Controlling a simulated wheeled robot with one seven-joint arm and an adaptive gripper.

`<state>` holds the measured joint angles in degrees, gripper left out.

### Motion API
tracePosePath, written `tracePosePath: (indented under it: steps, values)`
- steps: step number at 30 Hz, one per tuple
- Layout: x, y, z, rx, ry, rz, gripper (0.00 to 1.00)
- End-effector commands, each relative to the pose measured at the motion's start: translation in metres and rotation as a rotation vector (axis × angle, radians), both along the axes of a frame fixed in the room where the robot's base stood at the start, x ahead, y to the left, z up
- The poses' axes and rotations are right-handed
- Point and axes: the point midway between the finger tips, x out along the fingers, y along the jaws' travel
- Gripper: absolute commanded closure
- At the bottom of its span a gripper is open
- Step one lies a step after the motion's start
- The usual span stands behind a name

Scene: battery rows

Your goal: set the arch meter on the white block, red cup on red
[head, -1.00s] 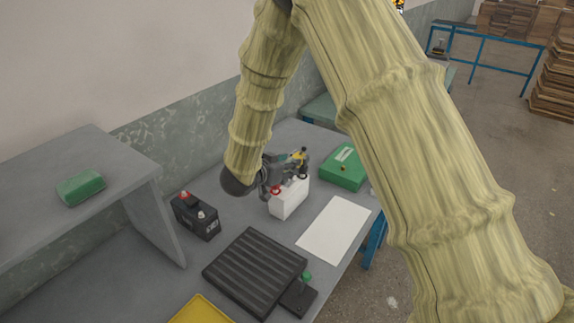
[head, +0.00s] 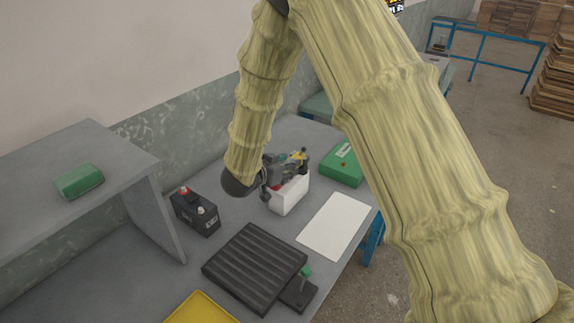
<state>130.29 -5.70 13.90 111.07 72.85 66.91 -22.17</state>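The white block (head: 291,199) stands upright on the grey bench, with a little red showing at its top. My gripper (head: 285,178) is right over it, reaching in from the left at the end of the arm. A small yellow and teal piece (head: 298,157), which looks like part of the arch meter, shows among the dark gripper parts. The meter's cups and their contact with the block's posts are mostly hidden. Dark parts of the gripper show at both sides of the block's top, but its grip on the meter is too small to make out.
A black battery (head: 196,213) with red and white posts stands left of the block. A green case (head: 342,166) lies behind right, a white sheet (head: 334,227) at right. A black ribbed mat (head: 254,268) and yellow tray (head: 200,310) lie in front. A shelf (head: 60,205) stands at left.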

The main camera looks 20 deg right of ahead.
Motion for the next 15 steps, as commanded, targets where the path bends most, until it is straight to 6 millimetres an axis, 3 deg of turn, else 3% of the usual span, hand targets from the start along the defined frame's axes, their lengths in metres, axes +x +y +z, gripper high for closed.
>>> tracePosePath:
  steps: [3, 4, 7, 15]
  values:
    - [0.0003, 0.0, -0.0021, -0.001, -0.001, 0.0, 0.99]
    - [0.0003, 0.0, -0.0016, 0.0, -0.001, 0.0, 0.61]
    - [0.0003, -0.0001, -0.0015, 0.0, -0.001, 0.0, 0.43]
    - [-0.0002, 0.0001, -0.0025, 0.001, 0.001, 0.0, 0.4]
